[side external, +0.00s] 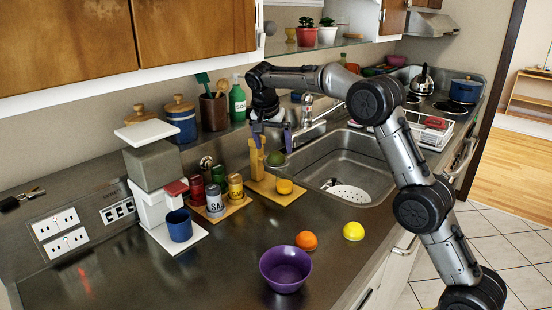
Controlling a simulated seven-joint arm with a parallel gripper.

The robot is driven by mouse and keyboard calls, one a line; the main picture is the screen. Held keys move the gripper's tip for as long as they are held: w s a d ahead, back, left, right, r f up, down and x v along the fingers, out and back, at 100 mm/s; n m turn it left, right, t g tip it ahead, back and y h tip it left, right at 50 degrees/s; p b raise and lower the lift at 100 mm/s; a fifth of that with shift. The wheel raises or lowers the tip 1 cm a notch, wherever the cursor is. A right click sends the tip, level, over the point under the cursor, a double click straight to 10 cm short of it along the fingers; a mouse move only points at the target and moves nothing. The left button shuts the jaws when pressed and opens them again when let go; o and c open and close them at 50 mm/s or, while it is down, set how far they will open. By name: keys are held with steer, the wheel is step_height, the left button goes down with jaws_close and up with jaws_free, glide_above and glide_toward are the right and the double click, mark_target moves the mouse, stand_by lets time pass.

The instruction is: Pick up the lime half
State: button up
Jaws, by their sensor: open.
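The lime half (275,159) is a small dark green piece by the back of a yellow board (262,187), beside a yellow upright object. Whether it rests on the board or on something else is hard to tell. My gripper (272,146) points down just above the lime half, with its purple-tinted fingers apart, one to each side as seen from here. The jaws are open and nothing shows held between them. Contact between the fingers and the lime half cannot be made out.
A yellow citrus piece (284,187) lies at the board's front. The steel sink (320,160) is to the right. Spice tins (215,202) stand on a board to the left. An orange (306,240), a lemon (353,231) and a purple bowl (285,270) sit in front. Bare counter lies between.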

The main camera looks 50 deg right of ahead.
mark_target(275, 154)
steer(key=x, duration=0.5)
steer(key=shift+w+d+r, duration=0.15)
steer(key=shift+w, duration=0.05)
steer(key=c, duration=1.5)
steer(key=shift+r, duration=0.15)
steer(key=shift+r, duration=0.6)
steer(key=s+a+r, duration=0.3)
steer(key=s+r, duration=0.8)
steer(key=s, duration=0.2)
steer(key=shift+s+a+r, duration=0.3)
steer(key=shift+a, duration=0.05)
